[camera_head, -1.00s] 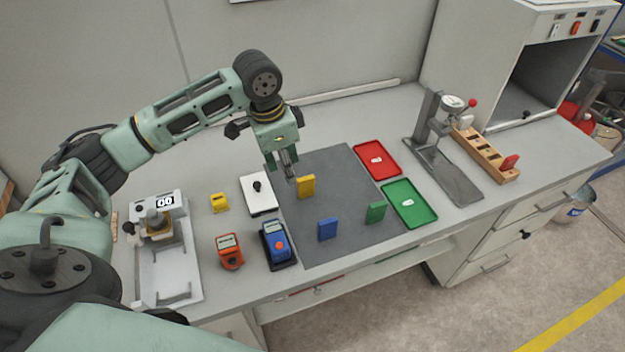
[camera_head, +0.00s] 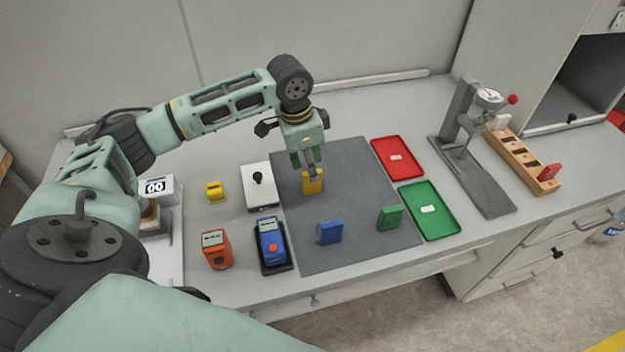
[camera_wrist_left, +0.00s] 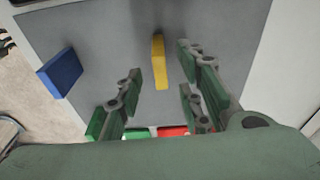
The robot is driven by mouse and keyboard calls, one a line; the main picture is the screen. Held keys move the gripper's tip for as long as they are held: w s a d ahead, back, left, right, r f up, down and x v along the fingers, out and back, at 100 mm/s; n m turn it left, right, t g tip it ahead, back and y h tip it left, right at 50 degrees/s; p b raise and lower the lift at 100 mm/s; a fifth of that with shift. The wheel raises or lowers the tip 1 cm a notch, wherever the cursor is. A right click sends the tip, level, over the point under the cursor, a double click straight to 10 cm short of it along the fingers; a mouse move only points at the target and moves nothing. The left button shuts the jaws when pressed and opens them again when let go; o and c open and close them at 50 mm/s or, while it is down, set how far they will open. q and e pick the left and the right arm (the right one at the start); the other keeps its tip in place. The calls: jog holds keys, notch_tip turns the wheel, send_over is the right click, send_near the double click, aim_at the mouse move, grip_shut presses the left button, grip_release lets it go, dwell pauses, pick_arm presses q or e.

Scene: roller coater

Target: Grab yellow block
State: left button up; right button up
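The yellow block (camera_head: 313,184) stands upright on the dark grey mat (camera_head: 345,235), near the mat's back left part. My left gripper (camera_head: 311,168) is above it and overlaps its top in the head view. My right gripper is in neither view.
A blue block (camera_head: 331,231) and a green block (camera_head: 390,217) stand on the mat. Red (camera_head: 397,158) and green (camera_head: 431,210) trays lie to the right, beside a gauge stand (camera_head: 472,170). A blue device (camera_head: 271,245), an orange device (camera_head: 216,249) and a white plate (camera_head: 260,189) are left.

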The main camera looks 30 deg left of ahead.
aim_at(316, 187)
pick_arm(q)
jog(key=f, duration=0.2)
jog(key=f+p, duration=0.1)
jog(key=f, duration=0.1)
jog(key=shift+w+d, duration=0.2)
jog(key=shift+w, duration=0.15)
jog(key=shift+s, duration=0.1)
jog(key=shift+c, duration=0.7)
grip_shut()
